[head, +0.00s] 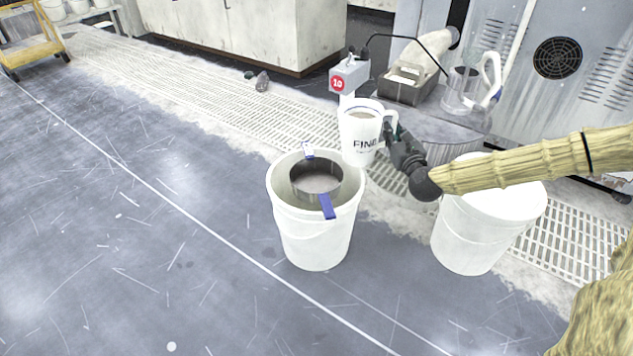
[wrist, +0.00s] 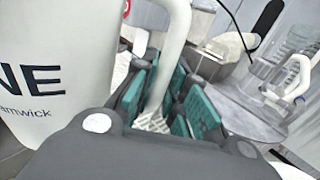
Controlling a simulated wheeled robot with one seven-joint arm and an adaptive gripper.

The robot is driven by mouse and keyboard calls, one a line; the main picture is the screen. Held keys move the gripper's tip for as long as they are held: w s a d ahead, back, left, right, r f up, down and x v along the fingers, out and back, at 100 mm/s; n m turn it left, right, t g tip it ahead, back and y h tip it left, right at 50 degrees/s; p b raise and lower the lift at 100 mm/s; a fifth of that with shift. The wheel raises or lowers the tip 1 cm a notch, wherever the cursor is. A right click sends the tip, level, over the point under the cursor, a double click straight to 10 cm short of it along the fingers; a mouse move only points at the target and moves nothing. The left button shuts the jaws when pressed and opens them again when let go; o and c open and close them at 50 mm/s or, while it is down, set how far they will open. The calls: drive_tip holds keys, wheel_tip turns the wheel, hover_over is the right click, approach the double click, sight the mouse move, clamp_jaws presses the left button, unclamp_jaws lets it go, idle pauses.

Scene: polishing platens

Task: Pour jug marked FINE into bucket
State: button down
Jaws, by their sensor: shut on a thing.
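The white jug (head: 360,140) marked FINE is held upright, above and beside the right rim of the open bucket; greyish contents show at its top. My gripper (head: 396,138) is shut on the jug's handle, at the jug's right side. In the wrist view the jug (wrist: 55,75) fills the left, and the green-padded fingers (wrist: 165,100) close around its white handle. The white bucket (head: 314,236) stands on the floor with a dark round sieve (head: 316,182) set in its mouth. The sieve has blue-and-white tabs on the rim.
A second white bucket (head: 478,235), with a lid or closed top, stands to the right under my arm. A drum-like stand (head: 445,135) behind holds a clear jug (head: 465,90) and a grey tray (head: 408,90).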

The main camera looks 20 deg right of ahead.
drive_tip(key=d+f+b, duration=0.4)
drive_tip(key=b, duration=0.1)
drive_tip(key=shift+w+d+f+b, duration=0.2)
drive_tip(key=shift+d+f+b, duration=0.1)
drive_tip(key=shift+f+b, duration=0.1)
drive_tip(key=shift+w+a+r+n+p, duration=0.1)
drive_tip(key=shift+a+r+n+p, duration=0.85)
drive_tip(key=shift+p, duration=0.9)
drive_tip(key=shift+w+a+r+n+p, duration=0.1)
drive_tip(key=shift+a+r+n+p, duration=0.45)
drive_tip(key=shift+r+n+p, duration=1.05)
drive_tip(key=shift+w+a+r+n+p, duration=0.1)
drive_tip(key=shift+a+r+n+p, duration=0.8)
drive_tip(key=shift+p, duration=1.2)
drive_tip(key=shift+a+n+p, duration=0.1)
drive_tip(key=shift+n+p, duration=0.25)
drive_tip(key=shift+n, duration=0.2)
drive_tip(key=shift+a+r+n+p, duration=0.35)
drive_tip(key=shift+n, duration=0.15)
